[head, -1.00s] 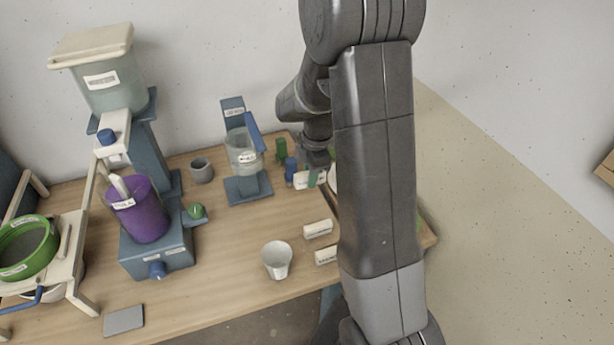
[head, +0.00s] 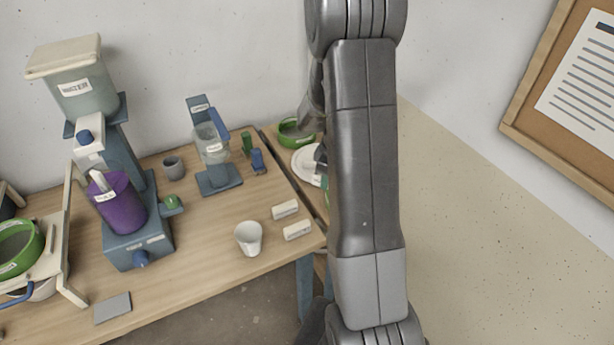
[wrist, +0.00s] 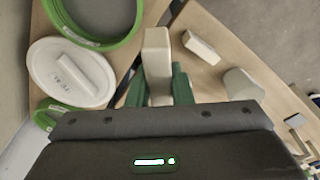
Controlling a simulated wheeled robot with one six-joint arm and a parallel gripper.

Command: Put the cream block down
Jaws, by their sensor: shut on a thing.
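The cream block (wrist: 158,55) is in my gripper (wrist: 158,88), upright in the wrist view between the green fingers, which are shut on it. In the head view my gripper is mostly hidden behind my arm, beside the round white lid (head: 303,165); the held block cannot be made out there. Two other cream blocks, one nearer the back (head: 285,208) and one nearer the front (head: 297,230), lie on the table's right part. One loose block also shows in the wrist view (wrist: 201,47). Whether the held block touches a surface cannot be told.
The white lid (wrist: 70,72) and a green-rimmed ring (wrist: 95,35) lie left of the held block in the wrist view. A white cup (head: 249,238) stands near the table's front edge. Blue (head: 257,161) and green (head: 247,143) small items stand behind. The table's middle is fairly clear.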

